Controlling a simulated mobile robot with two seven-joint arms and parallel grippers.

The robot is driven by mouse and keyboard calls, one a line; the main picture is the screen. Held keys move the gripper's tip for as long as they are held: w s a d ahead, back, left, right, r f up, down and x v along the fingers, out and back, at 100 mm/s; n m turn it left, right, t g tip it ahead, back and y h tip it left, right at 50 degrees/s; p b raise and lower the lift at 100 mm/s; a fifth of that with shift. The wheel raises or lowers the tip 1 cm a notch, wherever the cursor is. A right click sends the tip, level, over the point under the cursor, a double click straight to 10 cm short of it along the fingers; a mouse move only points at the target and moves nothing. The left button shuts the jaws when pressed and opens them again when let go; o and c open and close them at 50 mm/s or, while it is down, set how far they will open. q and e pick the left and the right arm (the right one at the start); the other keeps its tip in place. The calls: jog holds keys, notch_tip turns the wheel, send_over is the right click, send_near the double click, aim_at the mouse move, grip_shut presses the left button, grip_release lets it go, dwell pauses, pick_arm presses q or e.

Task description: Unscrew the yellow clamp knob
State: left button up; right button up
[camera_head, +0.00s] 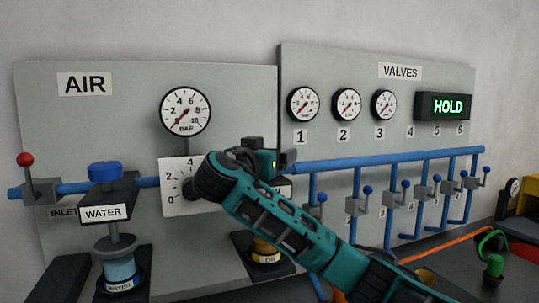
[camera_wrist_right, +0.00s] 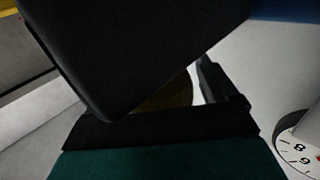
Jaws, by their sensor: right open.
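My right gripper (camera_head: 284,160) is open in front of the AIR panel, close to the start of the blue pipe. Its arm reaches in from the lower right and hides part of the panel. In the right wrist view, a dull yellow, rounded surface (camera_wrist_right: 176,92) shows behind the dark gripper parts. It is mostly hidden, and I cannot tell whether it is the clamp knob or whether a finger touches it. In the head view, an amber bowl (camera_head: 264,250) labelled OIL stands partly behind my arm. No clamp knob shows clearly there. My left gripper is out of view.
The AIR panel carries a bar gauge (camera_head: 185,110), a blue knob (camera_head: 105,172) above the WATER label, and a red-tipped lever (camera_head: 25,160). Several blue-handled valves (camera_head: 391,195) hang right of the gripper. A HOLD display (camera_head: 444,106) is at upper right.

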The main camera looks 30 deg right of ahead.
jog(key=c, duration=1)
jog(key=shift+o, duration=0.2)
jog(key=shift+f, duration=0.1)
